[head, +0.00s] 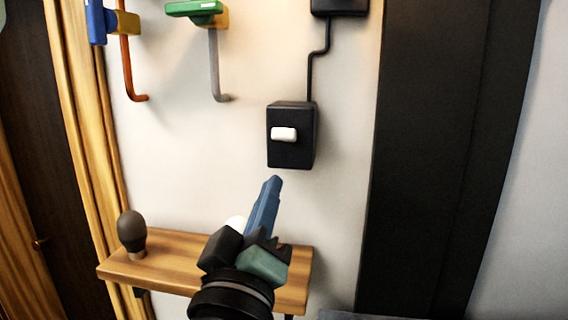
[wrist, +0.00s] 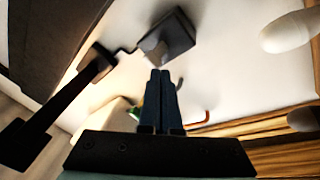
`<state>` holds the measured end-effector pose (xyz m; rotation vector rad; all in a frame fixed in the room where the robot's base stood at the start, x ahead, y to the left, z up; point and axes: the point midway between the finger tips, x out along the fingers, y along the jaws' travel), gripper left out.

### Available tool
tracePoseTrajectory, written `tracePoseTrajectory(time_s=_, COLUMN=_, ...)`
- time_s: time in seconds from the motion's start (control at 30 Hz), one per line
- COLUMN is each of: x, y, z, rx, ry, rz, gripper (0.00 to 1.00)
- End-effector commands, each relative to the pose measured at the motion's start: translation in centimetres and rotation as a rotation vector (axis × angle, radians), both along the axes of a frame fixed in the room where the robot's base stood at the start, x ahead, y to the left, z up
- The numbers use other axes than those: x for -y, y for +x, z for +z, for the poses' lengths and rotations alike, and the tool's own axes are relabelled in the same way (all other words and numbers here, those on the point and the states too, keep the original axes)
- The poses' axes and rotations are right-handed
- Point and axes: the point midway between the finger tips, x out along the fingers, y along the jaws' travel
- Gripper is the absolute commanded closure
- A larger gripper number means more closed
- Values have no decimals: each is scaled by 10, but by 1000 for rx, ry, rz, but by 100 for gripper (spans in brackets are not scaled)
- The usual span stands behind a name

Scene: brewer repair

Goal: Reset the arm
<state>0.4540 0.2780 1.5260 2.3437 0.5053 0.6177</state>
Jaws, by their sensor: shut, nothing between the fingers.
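My gripper (head: 275,182) is shut and empty, with its blue fingers together and pointing up toward the wall. In the head view its tips are just below a black box (head: 292,155) with a white switch (head: 284,134) on its front. A gap shows between the tips and the box. In the wrist view the closed fingers (wrist: 160,75) point toward the same box (wrist: 178,36) and its pale switch (wrist: 152,45). I cannot tell from the wrist view whether they touch the switch.
A wooden shelf (head: 178,270) lies below, behind my gripper, bearing a dark-topped bulb (head: 132,233) and a whitish round object (head: 236,222). Blue (head: 97,22) and green (head: 197,8) handled tools hang upper left. A black cable (head: 310,75) runs above the box. A dark panel (head: 440,150) stands right.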

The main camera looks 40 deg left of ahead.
Motion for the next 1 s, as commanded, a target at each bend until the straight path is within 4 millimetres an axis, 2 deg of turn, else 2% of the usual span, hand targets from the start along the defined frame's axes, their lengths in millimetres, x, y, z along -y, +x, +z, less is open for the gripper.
tracePoseTrajectory(time_s=0.67, x=3, y=-4, z=0, rx=0, ry=2, rz=-1, gripper=100)
tracePoseTrajectory(time_s=0.77, x=27, y=6, z=11, rx=9, ry=73, rz=-29, gripper=100)
tracePoseTrajectory(time_s=0.87, x=76, y=19, z=33, rx=36, ry=215, rz=-73, gripper=100)
tracePoseTrajectory(time_s=1.0, x=162, y=22, z=72, rx=112, ry=457, rz=-119, gripper=100)
